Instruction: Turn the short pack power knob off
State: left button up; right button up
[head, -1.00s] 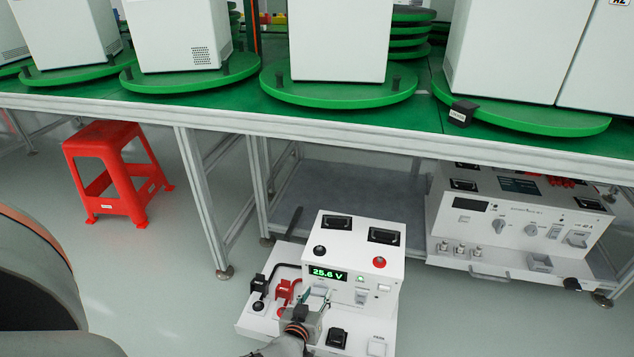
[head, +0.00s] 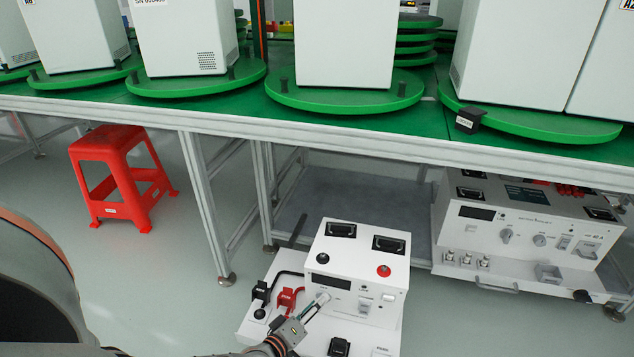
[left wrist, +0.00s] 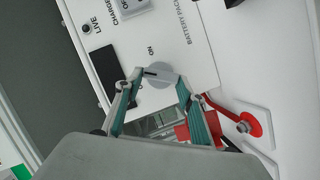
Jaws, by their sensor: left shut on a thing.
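The white short pack (head: 345,262) stands on a white base tray below the table, with a dark, blank display (head: 331,281). Its grey round power knob (left wrist: 157,76) shows in the left wrist view beside the dark display (left wrist: 122,66), with ON printed near it. My left gripper (head: 318,305) reaches the front panel from below and is shut on the knob; its teal-padded fingers (left wrist: 156,95) lie on either side of it. In the head view the fingers cover part of the knob. My right gripper is in no view.
Red (head: 290,298) and black (head: 261,292) connectors with cables sit left of the gripper. A larger white unit (head: 530,232) stands to the right. A red stool (head: 118,175) and the green-topped table (head: 335,122) with turntables are behind.

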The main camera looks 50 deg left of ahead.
pick_arm(q)
jog(key=n+t, duration=0.1)
jog(key=n, duration=0.1)
jog(key=f+n+t, duration=0.1)
jog(key=n, duration=0.2)
jog(key=shift+s, duration=0.1)
jog(key=shift+n, duration=0.3)
dwell(0.5)
jog(key=o, duration=1.1)
jog(key=shift+o, duration=0.2)
jog(key=s, duration=0.4)
jog(key=s+d, duration=0.1)
jog(key=s, duration=0.6)
jog(key=shift+s+d, duration=0.4)
